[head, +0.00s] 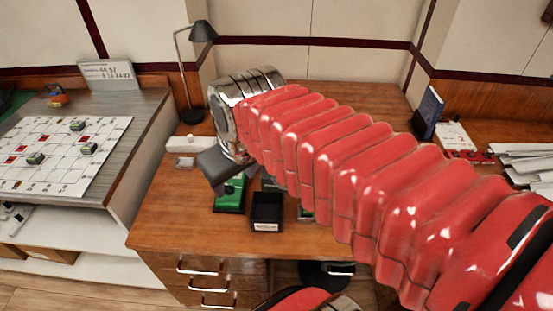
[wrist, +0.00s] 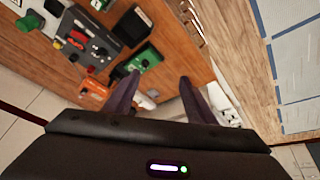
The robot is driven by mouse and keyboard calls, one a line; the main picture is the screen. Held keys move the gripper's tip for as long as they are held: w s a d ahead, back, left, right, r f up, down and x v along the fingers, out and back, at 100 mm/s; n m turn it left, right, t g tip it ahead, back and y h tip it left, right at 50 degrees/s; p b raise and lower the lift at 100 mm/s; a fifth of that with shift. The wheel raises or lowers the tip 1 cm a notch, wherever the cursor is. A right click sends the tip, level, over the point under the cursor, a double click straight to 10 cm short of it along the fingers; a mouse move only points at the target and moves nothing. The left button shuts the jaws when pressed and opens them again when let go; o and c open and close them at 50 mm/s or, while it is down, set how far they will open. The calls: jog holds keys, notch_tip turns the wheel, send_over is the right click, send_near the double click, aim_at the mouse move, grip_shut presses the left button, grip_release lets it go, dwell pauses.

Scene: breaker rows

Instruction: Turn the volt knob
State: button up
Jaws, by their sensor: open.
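A dark grey device (wrist: 92,44) with red and black parts on its face lies on the wooden desk at the upper left of the wrist view. Its parts are too small to tell which, if any, is the volt knob. A green device (wrist: 143,62) with a dark part sits beside it, close to my left finger. My gripper (wrist: 159,77) is open and empty above the desk, its fingers spread. In the head view my gripper (head: 214,168) is over the desk's left part, just above the green device (head: 230,196). My red arm hides much of the desk.
An open black bin (head: 267,211) stands right of the green device. A desk lamp (head: 200,36) stands at the back left. An orange item (wrist: 94,95) lies near the grey device. A blue book (head: 429,113) and papers (head: 524,163) are at the right.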

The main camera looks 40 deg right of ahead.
jog(key=w+d+f+n+g, duration=0.2)
jog(key=w+d, duration=0.8)
jog(key=w, duration=0.2)
jog(key=w+d+f+n+g, duration=0.1)
jog(key=w+d+f, duration=0.2)
jog(key=d, duration=0.3)
jog(key=w+d+f+n+g, duration=0.1)
jog(key=w+d+f, duration=0.2)
jog(key=d, duration=0.3)
jog(key=shift+w+d+f+n+g, duration=0.3)
jog(key=shift+f, duration=0.4)
jog(key=shift+f, duration=0.1)
notch_tip(320, 180, down, 14)
jog(key=shift+r, duration=0.2)
jog(key=c, duration=1)
